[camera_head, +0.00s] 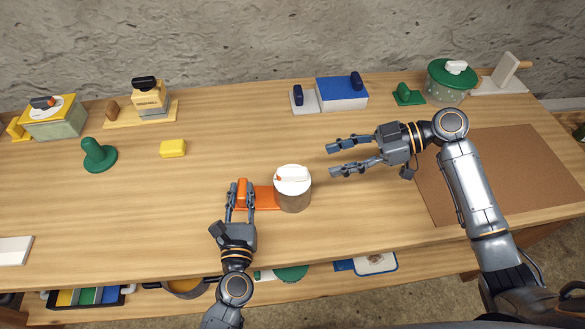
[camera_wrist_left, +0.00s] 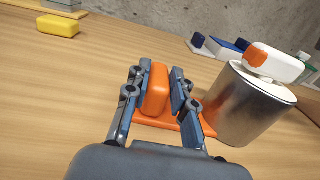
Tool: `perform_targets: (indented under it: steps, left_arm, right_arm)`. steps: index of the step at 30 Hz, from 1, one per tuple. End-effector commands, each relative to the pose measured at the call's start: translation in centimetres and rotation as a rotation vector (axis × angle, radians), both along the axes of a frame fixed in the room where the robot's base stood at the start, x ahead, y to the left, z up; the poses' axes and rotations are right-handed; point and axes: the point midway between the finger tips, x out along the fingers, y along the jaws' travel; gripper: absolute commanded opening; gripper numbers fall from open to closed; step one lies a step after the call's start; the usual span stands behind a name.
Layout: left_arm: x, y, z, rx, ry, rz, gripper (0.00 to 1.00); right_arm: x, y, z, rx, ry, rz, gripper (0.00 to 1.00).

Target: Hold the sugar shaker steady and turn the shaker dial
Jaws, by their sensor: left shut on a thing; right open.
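The sugar shaker (camera_head: 294,198) is a metal cylinder with a white top, standing upright near the table's front middle. Its dial (camera_head: 291,174) is a white bar with an orange end, lying across the top; it also shows in the left wrist view (camera_wrist_left: 274,62). An orange base plate with an upright orange handle (camera_head: 242,193) extends left from the shaker. My left gripper (camera_head: 241,190) is shut on this orange handle (camera_wrist_left: 156,90), with a finger on each side. My right gripper (camera_head: 332,160) is open and empty, to the right of the shaker and apart from it, fingers pointing left.
A yellow block (camera_head: 173,148) and a green knobbed piece (camera_head: 98,155) lie at left. A brown mat (camera_head: 500,165) lies at right. Table around the shaker is mostly clear.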

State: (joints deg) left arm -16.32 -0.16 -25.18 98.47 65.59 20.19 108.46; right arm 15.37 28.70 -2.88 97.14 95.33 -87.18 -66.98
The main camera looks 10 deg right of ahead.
Motion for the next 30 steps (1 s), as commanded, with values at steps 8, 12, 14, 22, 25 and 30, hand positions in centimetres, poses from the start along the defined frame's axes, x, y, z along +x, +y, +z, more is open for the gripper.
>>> perform_targets:
  steps: [8, 12, 14, 22, 25, 30]
  left_arm:
    - [0.0, 0.0, 0.0, 0.001, 0.000, -0.001, 0.00]
    - [0.0, 0.0, 0.0, 0.001, 0.000, -0.001, 0.00]
    - [0.0, 0.0, 0.0, 0.001, 0.000, -0.001, 0.00]
    - [0.0, 0.0, 0.0, 0.000, 0.000, -0.001, 0.00]
    - [0.0, 0.0, 0.0, 0.000, 0.000, -0.001, 0.00]
    - [0.0, 0.0, 0.0, 0.000, 0.000, -0.001, 0.00]
  right_arm:
    - [0.5, 4.9, -1.9, 0.003, 0.002, -0.001, 0.47]
    - [0.8, 7.3, -3.0, 0.003, 0.003, -0.003, 0.47]
    - [0.9, 8.1, -3.4, 0.001, 0.004, -0.004, 0.47]
    - [1.2, 10.0, -4.2, -0.001, 0.002, -0.006, 0.47]
    - [1.2, 10.1, -4.3, -0.002, 0.002, -0.006, 0.47]
    - [1.2, 10.1, -4.3, -0.002, 0.002, -0.006, 0.47]
